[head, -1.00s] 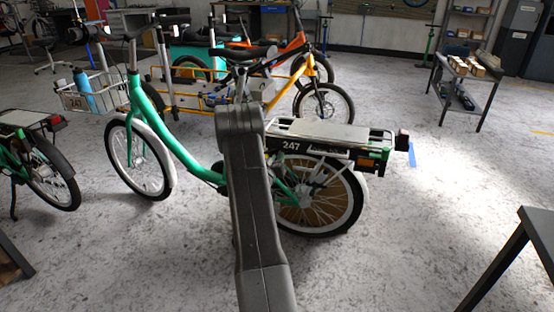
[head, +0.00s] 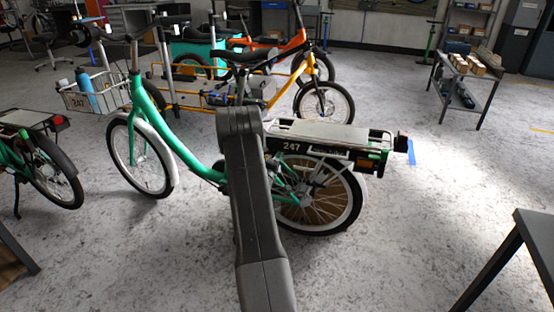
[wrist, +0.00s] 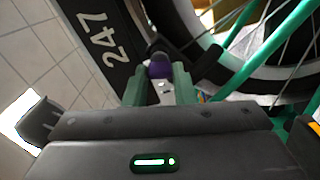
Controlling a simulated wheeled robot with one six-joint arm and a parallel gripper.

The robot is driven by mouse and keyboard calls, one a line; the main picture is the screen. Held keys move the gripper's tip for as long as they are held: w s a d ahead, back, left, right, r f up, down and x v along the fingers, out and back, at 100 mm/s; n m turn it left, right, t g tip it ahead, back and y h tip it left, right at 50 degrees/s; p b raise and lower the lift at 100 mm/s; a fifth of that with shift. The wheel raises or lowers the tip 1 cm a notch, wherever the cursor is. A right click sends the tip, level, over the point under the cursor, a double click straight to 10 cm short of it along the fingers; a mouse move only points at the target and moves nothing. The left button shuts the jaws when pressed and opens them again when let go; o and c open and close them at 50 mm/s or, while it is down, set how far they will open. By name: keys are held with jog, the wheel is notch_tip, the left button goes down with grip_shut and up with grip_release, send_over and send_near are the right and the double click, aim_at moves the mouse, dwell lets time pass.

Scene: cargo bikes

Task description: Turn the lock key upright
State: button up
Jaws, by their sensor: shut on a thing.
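In the wrist view my gripper (wrist: 158,84) has its two green fingers closed around a small purple-headed key (wrist: 160,69). The key sits beside the black battery case (wrist: 98,38) marked 247, close to the wheel. Its exact turn angle is hard to tell, as the fingers cover its sides. In the head view the green bike (head: 170,140) stands with its rear rack (head: 315,134) to the right. My arm crosses in front of the bike, and my gripper and the key are hidden there.
In the wrist view the rear wheel's spokes and green frame tubes (wrist: 236,40) are close on the right. Another bike (head: 42,165) stands at left. An orange-yellow cargo bike (head: 322,103) is behind. A dark table (head: 535,235) is at right. Floor right of the bike is clear.

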jog(key=shift+f+n, duration=0.1)
jog(key=shift+n, duration=1.2)
jog(key=shift+n+p, duration=0.3)
jog(key=o, duration=1)
jog(key=p+v, duration=0.1)
jog(key=v, duration=1.3)
jog(key=shift+p, duration=0.4)
jog(key=shift+w, duration=0.2)
